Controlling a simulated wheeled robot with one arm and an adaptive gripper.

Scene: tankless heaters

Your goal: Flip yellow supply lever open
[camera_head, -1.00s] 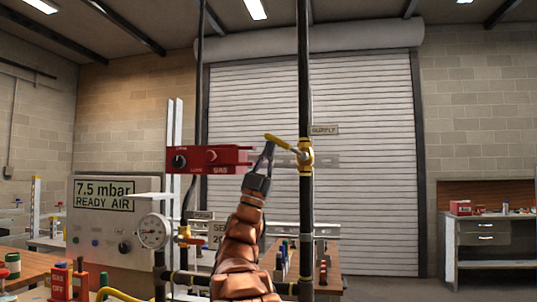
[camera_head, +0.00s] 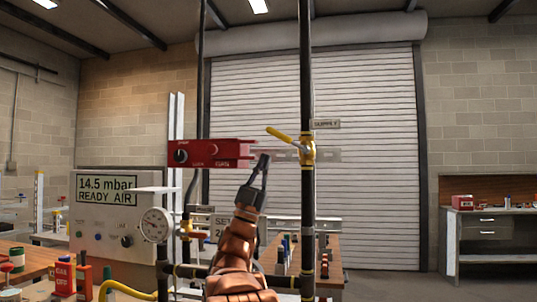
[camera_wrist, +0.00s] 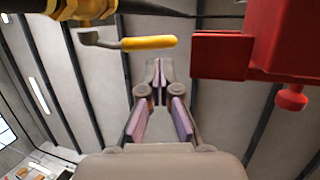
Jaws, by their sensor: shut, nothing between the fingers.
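The yellow supply lever (camera_head: 278,134) sits on a brass valve (camera_head: 307,150) on the dark vertical pipe (camera_head: 306,210), beside the SUPPLY tag (camera_head: 326,124). It points left and slightly up, across the pipe. My gripper (camera_head: 264,158) is below and left of the lever, apart from it, with nothing held. In the wrist view the yellow lever (camera_wrist: 149,43) lies just beyond my closed fingertips (camera_wrist: 159,64), with a visible gap.
A red gas control box (camera_head: 210,153) is close on the left; it also shows at right in the wrist view (camera_wrist: 285,40). A pressure gauge (camera_head: 156,225) and a display panel (camera_head: 106,190) reading 14.5 mbar, READY AIR stand lower left. A workbench (camera_head: 490,235) is far right.

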